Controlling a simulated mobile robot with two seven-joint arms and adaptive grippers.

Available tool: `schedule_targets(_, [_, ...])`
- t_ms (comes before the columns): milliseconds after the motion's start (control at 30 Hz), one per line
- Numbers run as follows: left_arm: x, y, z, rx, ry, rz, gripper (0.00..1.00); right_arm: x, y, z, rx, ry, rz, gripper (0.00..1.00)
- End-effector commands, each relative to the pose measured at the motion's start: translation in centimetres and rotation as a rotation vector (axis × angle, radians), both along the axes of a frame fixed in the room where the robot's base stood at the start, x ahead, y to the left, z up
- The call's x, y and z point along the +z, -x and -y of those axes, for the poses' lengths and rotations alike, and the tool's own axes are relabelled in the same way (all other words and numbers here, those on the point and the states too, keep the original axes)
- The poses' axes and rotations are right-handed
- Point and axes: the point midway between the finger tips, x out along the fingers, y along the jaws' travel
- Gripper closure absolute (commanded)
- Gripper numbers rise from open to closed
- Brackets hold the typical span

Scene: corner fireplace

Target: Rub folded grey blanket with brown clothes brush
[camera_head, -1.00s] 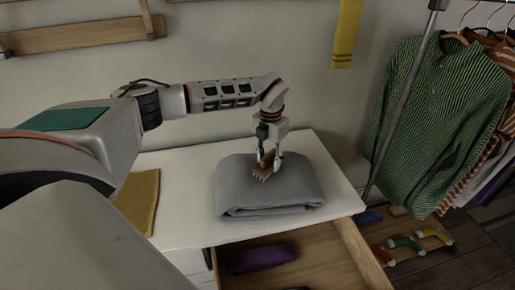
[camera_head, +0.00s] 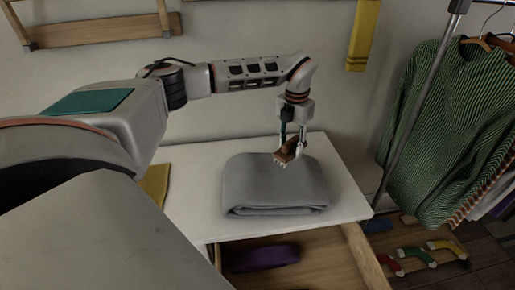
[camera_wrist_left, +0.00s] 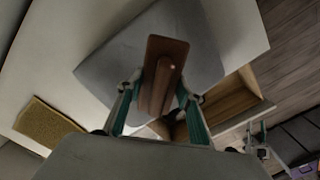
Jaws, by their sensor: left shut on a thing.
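The folded grey blanket (camera_head: 270,190) lies flat on the white top of a drawer unit. It also shows in the left wrist view (camera_wrist_left: 112,68). My left gripper (camera_head: 290,148) is shut on the brown clothes brush (camera_head: 288,152), above the blanket's far right part. In the left wrist view the brush (camera_wrist_left: 163,75) sits lengthwise between the two fingers (camera_wrist_left: 160,100), its flat brown back toward the camera. I cannot tell whether its bristles touch the cloth. What looks like my right gripper (camera_wrist_left: 258,142) shows small at the lower right of that view, away from the blanket.
An open drawer (camera_head: 325,255) below the white top (camera_head: 195,210) holds a purple item (camera_head: 262,257). A yellow cloth (camera_head: 155,185) lies left of the blanket. A clothes rack with a green striped garment (camera_head: 440,130) stands at the right. A yellow strip (camera_head: 364,35) hangs on the wall.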

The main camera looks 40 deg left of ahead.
Motion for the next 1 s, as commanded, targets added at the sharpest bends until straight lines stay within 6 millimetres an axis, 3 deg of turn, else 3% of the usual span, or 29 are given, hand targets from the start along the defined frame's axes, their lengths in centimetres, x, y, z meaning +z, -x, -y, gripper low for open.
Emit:
schedule_targets(333, [2.6,-0.1,0.1,0.003,0.001,0.001,0.82,0.1,-0.2,0.1,0.003,0.004,0.004,0.6])
schedule_targets(867, [2.6,-0.1,0.2,0.002,0.001,0.001,0.82,0.2,-0.5,-0.2,-0.003,-0.005,0.008,0.6])
schedule_targets(1000, [1.9,-0.2,1.4,-0.031,0.0,0.005,0.82,-0.4,-0.6,-0.3,-0.006,-0.008,0.012,0.6])
